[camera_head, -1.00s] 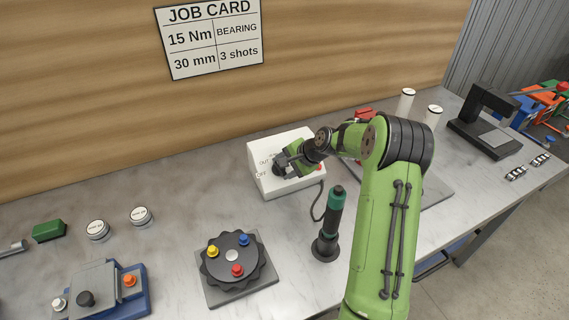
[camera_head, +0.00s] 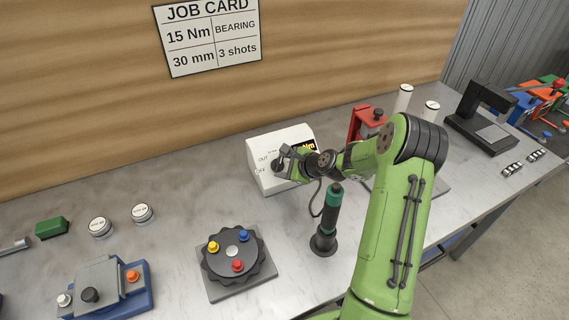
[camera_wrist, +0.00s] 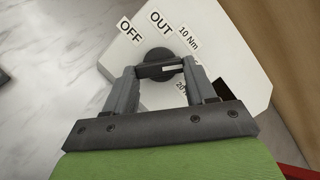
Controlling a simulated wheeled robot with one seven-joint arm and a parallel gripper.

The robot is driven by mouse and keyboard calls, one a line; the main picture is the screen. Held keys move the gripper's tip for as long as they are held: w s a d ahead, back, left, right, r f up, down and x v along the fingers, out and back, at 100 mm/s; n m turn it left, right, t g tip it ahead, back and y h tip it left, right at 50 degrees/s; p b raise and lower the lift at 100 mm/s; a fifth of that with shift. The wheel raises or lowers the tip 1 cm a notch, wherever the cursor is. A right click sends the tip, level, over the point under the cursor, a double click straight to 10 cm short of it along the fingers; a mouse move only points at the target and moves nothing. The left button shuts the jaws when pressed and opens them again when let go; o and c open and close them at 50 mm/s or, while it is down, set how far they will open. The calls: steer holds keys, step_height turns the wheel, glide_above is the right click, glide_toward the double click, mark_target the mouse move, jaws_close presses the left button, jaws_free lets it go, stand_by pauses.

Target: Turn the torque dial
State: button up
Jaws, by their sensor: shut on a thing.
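The torque dial (camera_wrist: 155,57) is a dark round knob with a raised bar and a light pointer mark, on the sloped face of a white control box (camera_head: 257,180). Labels around it read OFF, OUT, 10 Nm and part of a 20 label; another is hidden by a finger. In the wrist view my gripper (camera_wrist: 160,72) has its two fingers closed on either side of the dial's bar. In the head view my gripper (camera_head: 281,165) is at the box's face and mostly covers the dial. The pointer mark lies toward the right, at the labels below 10 Nm.
A black screwdriver with a green band (camera_head: 333,198) stands upright in front of the box, with a cable. A turntable with coloured knobs (camera_head: 232,255) is at front left. A red press (camera_head: 365,122) stands behind my arm. The job card (camera_head: 208,38) reads 15 Nm.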

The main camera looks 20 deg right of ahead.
steer(key=shift+m, duration=0.5)
steer(key=o, duration=1)
steer(key=shift+o, duration=0.2)
steer(key=v, duration=1.2)
steer(key=shift+p, duration=0.3)
steer(key=shift+a, duration=0.15)
